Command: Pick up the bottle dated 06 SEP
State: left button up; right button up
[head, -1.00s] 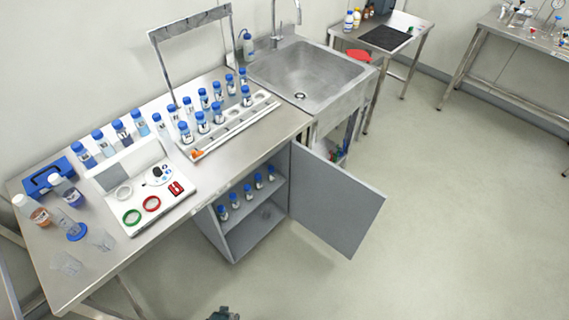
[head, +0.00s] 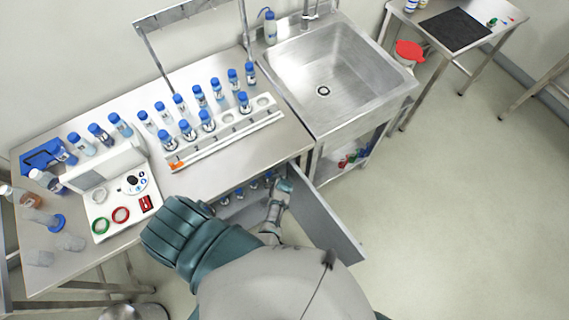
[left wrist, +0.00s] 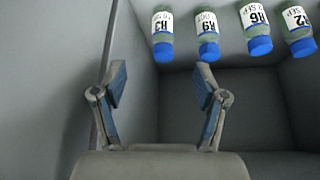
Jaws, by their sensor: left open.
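My left gripper (left wrist: 160,85) is open and empty in the left wrist view, inside a grey cabinet compartment. Several blue-capped bottles stand beyond its fingertips, shown caps downward in this picture. One bottle (left wrist: 162,32) is marked H3, and another bottle (left wrist: 207,32) seems to end in OCT. The bottle marked H6 (left wrist: 254,27) and the rightmost bottle marked H2 (left wrist: 293,25) both seem to show SEP, but I cannot read their days surely. In the head view, cabinet bottles (head: 239,194) show partly behind my arm. My right gripper is not in view.
The cabinet door (head: 335,225) hangs open to the right. Above it, the steel bench carries a white rack (head: 222,140) of blue-capped bottles and a white device (head: 122,200). A sink (head: 325,85) stands at right. Floor at right is clear.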

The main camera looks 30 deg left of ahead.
aim_at(270, 178)
pick_arm(q)
jog(key=b+x, duration=1)
jog(key=shift+w+f, duration=0.2)
jog(key=shift+f, duration=0.05)
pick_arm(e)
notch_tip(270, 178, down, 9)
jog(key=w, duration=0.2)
pick_arm(q)
jog(key=shift+w+a+f+b, duration=0.3)
jog(key=shift+a+f+b, duration=0.15)
jog(key=shift+b, duration=0.25)
jog(key=shift+a+f, duration=0.15)
jog(key=shift+f, duration=0.05)
jog(key=b+x, duration=0.2)
jog(key=shift+s+a+f+b, duration=0.1)
jog(key=shift+a+f+b, duration=0.15)
jog(key=shift+f+b, duration=0.1)
jog(key=shift+b+x, duration=1)
jog(key=shift+x, duration=0.1)
jog(key=c, duration=1.3)
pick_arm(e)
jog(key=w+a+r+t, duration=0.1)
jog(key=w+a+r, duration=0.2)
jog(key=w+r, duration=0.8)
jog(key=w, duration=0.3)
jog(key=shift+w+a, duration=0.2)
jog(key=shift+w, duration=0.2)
